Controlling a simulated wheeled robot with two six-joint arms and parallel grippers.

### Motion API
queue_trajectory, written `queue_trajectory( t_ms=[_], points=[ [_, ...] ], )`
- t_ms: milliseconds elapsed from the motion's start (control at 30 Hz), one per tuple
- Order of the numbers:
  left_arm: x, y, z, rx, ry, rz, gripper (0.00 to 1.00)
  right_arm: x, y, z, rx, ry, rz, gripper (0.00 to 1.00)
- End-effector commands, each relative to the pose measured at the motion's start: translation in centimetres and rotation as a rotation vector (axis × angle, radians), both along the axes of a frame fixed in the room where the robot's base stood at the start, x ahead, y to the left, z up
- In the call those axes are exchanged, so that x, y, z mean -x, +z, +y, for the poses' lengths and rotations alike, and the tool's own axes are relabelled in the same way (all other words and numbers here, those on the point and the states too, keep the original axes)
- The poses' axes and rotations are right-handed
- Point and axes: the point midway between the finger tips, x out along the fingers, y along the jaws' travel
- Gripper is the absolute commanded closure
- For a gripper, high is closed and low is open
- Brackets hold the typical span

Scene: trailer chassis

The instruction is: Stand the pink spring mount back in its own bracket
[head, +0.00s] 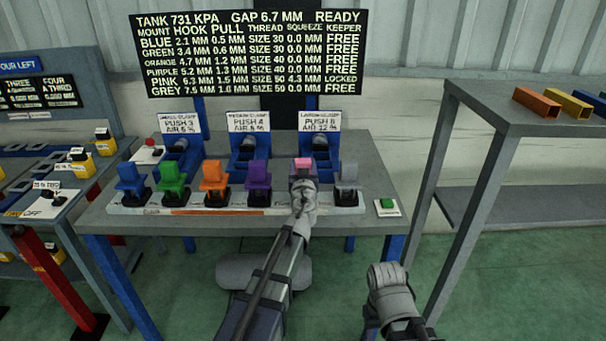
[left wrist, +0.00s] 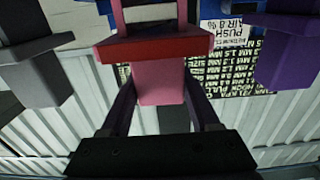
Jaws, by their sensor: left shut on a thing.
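The pink spring mount (head: 303,163) shows at the end of my left gripper (head: 303,176), in the row between the purple mount (head: 258,180) and the grey mount (head: 347,178). In the left wrist view the pink mount (left wrist: 160,84) sits between the two dark fingers of my left gripper (left wrist: 160,92), which is shut on it. A wider red-pink band lies across its body. The pink mount's bracket is hidden behind my gripper and arm in the head view. My right gripper (head: 390,280) hangs low in front of the bench; its jaws are unclear.
Blue (head: 131,178), green (head: 172,177) and orange (head: 214,177) mounts stand left of the purple one on the bench (head: 150,222). Clamps with signs stand behind. The board (head: 250,52) reads PINK LOCKED, others FREE. A green button (head: 387,204) is at right.

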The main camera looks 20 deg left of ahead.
Motion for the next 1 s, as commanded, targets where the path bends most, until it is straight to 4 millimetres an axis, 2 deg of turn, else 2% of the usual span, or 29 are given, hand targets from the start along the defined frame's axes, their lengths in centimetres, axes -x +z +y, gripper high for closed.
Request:
queue_trajectory(
  t_ms=[33, 433, 467, 700, 1000],
  points=[
    [0.0, -0.68, 0.0, -0.001, 0.0, 0.0, 1.0, 0.0, -0.68, 0.0, 0.0, 0.0, 0.0, 0.5],
    [0.0, -0.88, 0.0, -0.001, 0.0, 0.0, 1.0, 0.0, -0.89, 0.0, 0.0, 0.0, 0.0, 0.5],
    [0.0, -0.79, 0.0, 0.0, 0.0, 0.0, 0.35, 0.0, -0.78, 0.0, 0.0, 0.0, 0.0, 0.5],
    [0.0, -0.73, 0.0, 0.0, 0.0, 0.0, 0.08, 0.0, -0.72, 0.0, 0.0, 0.0, 0.0, 0.5],
    [0.0, -0.63, 0.0, 0.0, 0.0, 0.0, 0.08, 0.0, -0.63, 0.0, 0.0, 0.0, 0.0, 0.5]
  ],
)
